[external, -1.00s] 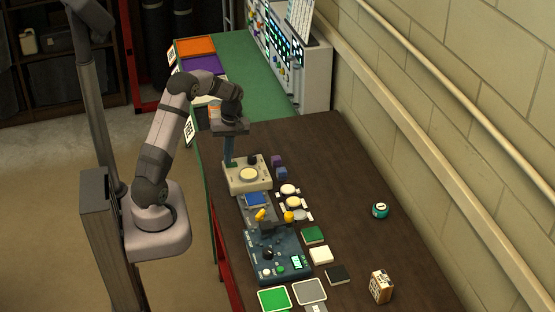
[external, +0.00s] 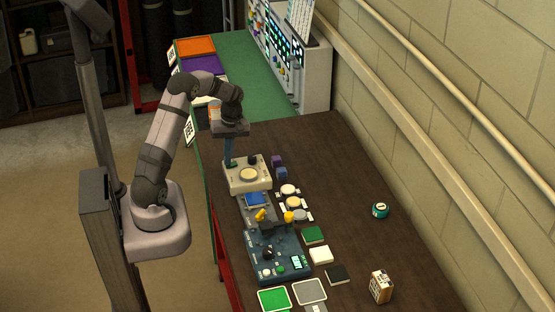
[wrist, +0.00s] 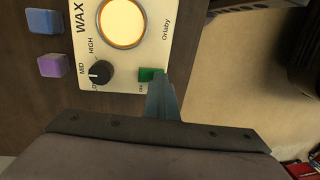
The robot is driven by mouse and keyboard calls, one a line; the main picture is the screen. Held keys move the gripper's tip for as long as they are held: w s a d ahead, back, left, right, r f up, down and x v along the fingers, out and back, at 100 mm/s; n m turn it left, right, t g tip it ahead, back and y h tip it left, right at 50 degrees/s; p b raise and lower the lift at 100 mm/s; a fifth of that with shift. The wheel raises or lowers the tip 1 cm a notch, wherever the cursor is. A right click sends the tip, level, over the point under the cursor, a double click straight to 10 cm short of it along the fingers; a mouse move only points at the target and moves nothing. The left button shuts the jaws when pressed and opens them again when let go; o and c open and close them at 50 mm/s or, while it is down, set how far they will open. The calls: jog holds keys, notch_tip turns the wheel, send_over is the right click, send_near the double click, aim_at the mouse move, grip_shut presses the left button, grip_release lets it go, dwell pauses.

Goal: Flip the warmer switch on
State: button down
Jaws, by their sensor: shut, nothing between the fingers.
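The wax warmer (external: 247,180) is a cream box on the brown table, with a round glowing wax plate (wrist: 122,23) on top and a black knob (wrist: 100,72) marked with MID and HIGH. Its green switch (wrist: 148,74) sits near one corner; part of it is hidden by my fingers. My gripper (wrist: 163,82) is shut and empty, with its tips at the switch, touching or nearly so. In the external view my gripper (external: 229,162) points down at the warmer's far left corner. I cannot tell which way the switch is tipped.
A blue cube (wrist: 47,21) and a purple cube (wrist: 52,65) stand beside the warmer. A dark control panel (external: 275,254) with yellow parts lies nearer the camera. A teal tin (external: 380,210) and a small carton (external: 381,286) stand right, with bare table between.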

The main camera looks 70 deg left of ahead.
aim_at(236, 162)
jog(key=shift+w, duration=0.8)
jog(key=shift+r, duration=0.1)
jog(key=shift+r+p, duration=0.8)
jog(key=shift+p, duration=0.15)
notch_tip(236, 162, up, 12)
jog(key=w+b, duration=0.1)
jog(key=shift+w+r, duration=0.15)
jog(key=shift+w, duration=0.1)
jog(key=shift+b, duration=0.55)
